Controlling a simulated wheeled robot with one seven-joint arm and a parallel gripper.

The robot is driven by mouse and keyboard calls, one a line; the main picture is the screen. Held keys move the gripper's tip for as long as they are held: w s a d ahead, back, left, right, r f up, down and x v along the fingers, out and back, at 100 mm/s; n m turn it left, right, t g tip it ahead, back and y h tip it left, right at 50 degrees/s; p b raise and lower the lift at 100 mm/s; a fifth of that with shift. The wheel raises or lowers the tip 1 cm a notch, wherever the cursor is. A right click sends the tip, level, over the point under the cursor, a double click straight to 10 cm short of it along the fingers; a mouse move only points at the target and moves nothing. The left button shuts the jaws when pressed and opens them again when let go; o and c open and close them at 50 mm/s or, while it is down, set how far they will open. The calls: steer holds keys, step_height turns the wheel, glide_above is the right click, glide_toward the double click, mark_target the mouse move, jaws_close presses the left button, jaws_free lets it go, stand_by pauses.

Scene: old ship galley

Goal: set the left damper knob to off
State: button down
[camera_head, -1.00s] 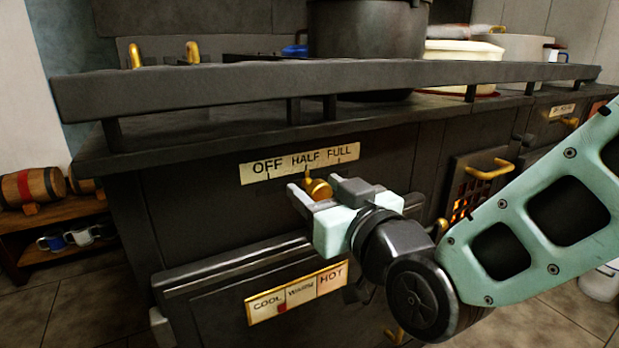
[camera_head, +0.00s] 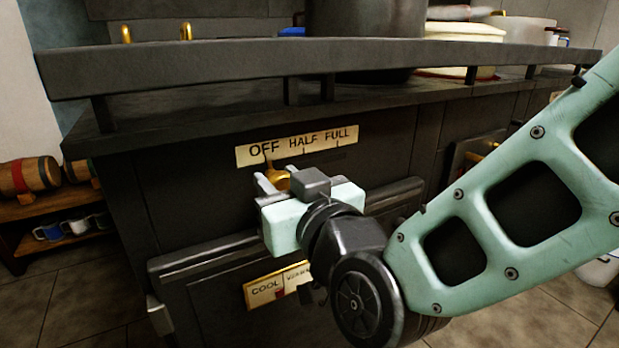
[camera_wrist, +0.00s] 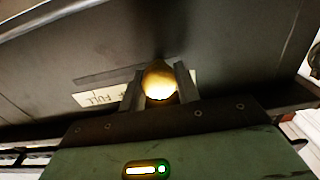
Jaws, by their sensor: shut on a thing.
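The left damper knob (camera_head: 277,178) is a brass knob on the dark stove front, just under a cream label plate (camera_head: 296,146) reading OFF, HALF, FULL. In the head view the knob stands below the OFF mark, with its tip near that mark. My gripper (camera_head: 274,183) is shut on the knob, one finger on each side. In the wrist view the knob (camera_wrist: 159,82) shows bright gold between the two fingers, and the plate is partly hidden behind them.
A rail (camera_head: 300,68) runs along the stove's front edge above my gripper. A second plate (camera_head: 278,284) reading COOL and WARM sits below, partly covered by my arm. A large dark pot (camera_head: 363,40) stands on the stove. A low shelf with small barrels (camera_head: 28,178) is at left.

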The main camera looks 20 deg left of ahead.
steer(key=shift+s+a, duration=0.35)
steer(key=shift+s, duration=0.1)
steer(key=c, duration=1)
jaws_free()
steer(key=shift+c, duration=0.2)
steer(key=shift+s+d, duration=0.15)
steer(key=shift+d, duration=0.1)
steer(key=b+v, duration=1)
steer(key=v, duration=0.7)
